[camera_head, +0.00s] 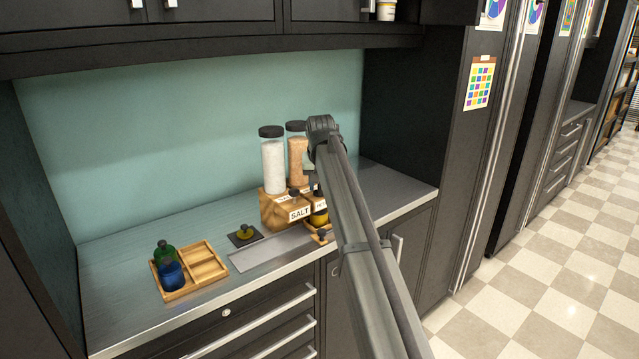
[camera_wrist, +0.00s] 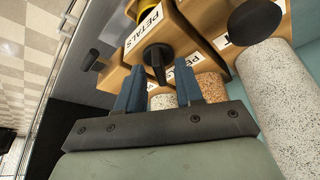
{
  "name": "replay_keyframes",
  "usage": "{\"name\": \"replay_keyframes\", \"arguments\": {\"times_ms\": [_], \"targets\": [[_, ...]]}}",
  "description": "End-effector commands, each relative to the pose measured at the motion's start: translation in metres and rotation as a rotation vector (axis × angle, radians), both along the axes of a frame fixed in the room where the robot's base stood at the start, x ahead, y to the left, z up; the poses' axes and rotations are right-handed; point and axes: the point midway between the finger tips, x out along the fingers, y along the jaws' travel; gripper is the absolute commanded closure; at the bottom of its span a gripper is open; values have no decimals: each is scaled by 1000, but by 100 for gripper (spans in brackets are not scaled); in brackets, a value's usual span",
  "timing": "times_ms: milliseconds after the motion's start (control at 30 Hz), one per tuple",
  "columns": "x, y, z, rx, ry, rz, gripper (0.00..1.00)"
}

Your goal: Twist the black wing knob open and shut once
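A black wing knob (camera_wrist: 157,60) sits on the front of a wooden dispenser stand in the wrist view, beside a label reading PETALS (camera_wrist: 149,20). Its wing points down the picture toward my gripper (camera_wrist: 161,72). My gripper's two blue fingers are open, one on each side of the wing's end in the picture; I cannot tell whether they touch it. In the head view the stand (camera_head: 272,208) is on the counter, with a SALT label (camera_head: 299,213) on its left part. My arm hides most of its right part and the gripper.
Two tall black-lidded jars, one white (camera_head: 272,165) and one orange (camera_head: 297,158), stand on the stand. A wooden tray (camera_head: 205,262) with green and blue bottles is at left on the counter. A small dark mat (camera_head: 236,241) lies between. The counter's front edge is close.

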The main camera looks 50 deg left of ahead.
Motion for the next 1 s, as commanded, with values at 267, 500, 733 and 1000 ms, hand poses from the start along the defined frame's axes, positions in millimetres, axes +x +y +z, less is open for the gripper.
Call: {"name": "replay_keyframes", "arguments": {"times_ms": [267, 500, 733, 1000], "targets": [[-5, -7, 23, 3, -1, 0, 64], [-16, -22, 65, 2, -1, 0, 64], [-25, -34, 103, 1, -1, 0, 64], [-30, -42, 125, 0, 0, 0, 64]]}}
